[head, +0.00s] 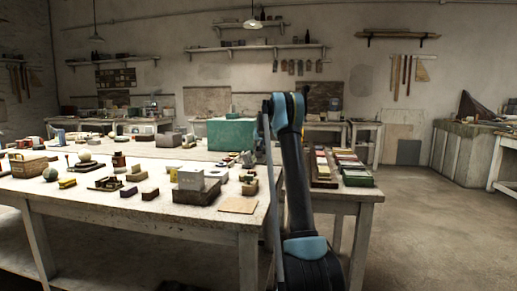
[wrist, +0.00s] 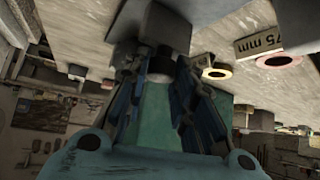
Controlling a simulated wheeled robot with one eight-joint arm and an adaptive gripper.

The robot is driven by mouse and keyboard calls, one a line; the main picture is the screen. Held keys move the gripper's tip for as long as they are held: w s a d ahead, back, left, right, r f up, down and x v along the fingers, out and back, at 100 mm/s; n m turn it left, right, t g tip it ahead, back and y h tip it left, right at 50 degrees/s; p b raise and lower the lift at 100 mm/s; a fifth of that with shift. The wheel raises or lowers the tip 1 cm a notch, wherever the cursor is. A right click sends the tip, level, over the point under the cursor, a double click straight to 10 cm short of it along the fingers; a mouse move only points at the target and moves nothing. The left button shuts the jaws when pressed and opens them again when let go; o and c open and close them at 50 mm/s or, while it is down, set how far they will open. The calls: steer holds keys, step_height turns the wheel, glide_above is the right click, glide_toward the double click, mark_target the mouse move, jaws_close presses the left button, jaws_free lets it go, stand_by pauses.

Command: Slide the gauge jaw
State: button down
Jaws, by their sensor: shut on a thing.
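In the wrist view my gripper (wrist: 160,68) has both dark, blue-edged fingers closed in on a small dark grey piece (wrist: 160,66) between their tips. This piece seems to belong to the gauge jaw, but shadow hides its full shape. A larger dark grey block (wrist: 160,28) is right beyond the fingertips. I cannot tell whether it is joined to the held piece. In the head view my arm rises at the table's right end, and I cannot make out the gripper there.
A pale worktable (head: 150,212) carries many small blocks, a pale sphere (head: 84,155) and a teal box (head: 232,134). The floor (head: 430,230) at right is clear.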

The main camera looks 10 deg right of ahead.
steer(key=shift+s+a+f, duration=0.1)
steer(key=shift+s+a, duration=0.15)
steer(key=shift+s, duration=0.5)
steer(key=c, duration=1.3)
jaws_free()
steer(key=shift+c, duration=0.2)
steer(key=shift+s, duration=0.1)
steer(key=v, duration=1.1)
steer(key=shift+s+r, duration=0.2)
steer(key=shift+r, duration=0.15)
steer(key=shift+d, duration=0.1)
